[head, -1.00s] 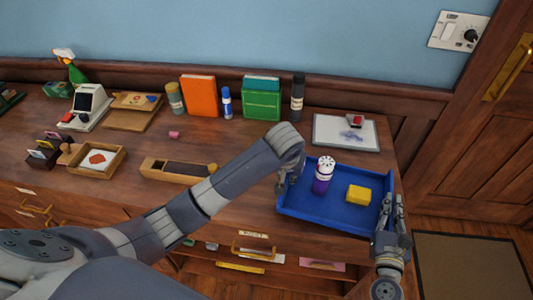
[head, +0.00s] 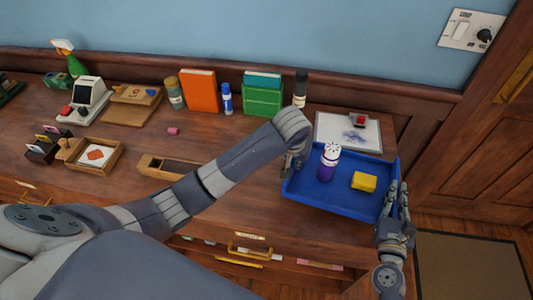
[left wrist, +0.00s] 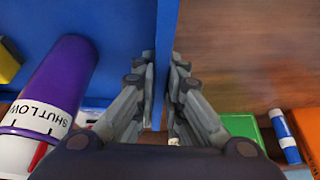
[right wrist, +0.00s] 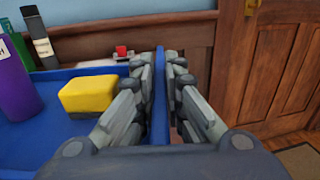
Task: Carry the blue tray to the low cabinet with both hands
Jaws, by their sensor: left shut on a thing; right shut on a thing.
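The blue tray (head: 330,202) is at the right end of the wooden cabinet top. It carries a purple bottle with a white cap (head: 327,166) standing upright and a yellow block (head: 363,182). My left gripper (head: 292,165) is shut on the tray's left wall; the left wrist view shows that wall (left wrist: 168,50) between the fingers. My right gripper (head: 391,210) is shut on the right wall, which also shows in the right wrist view (right wrist: 159,90). Whether the tray's underside touches the top is hidden.
A clipboard with paper (head: 347,132) lies just behind the tray. A green book (head: 262,98), an orange book (head: 199,92) and a dark bottle (head: 300,88) stand along the wall. A mat (head: 470,268) lies on the floor at right.

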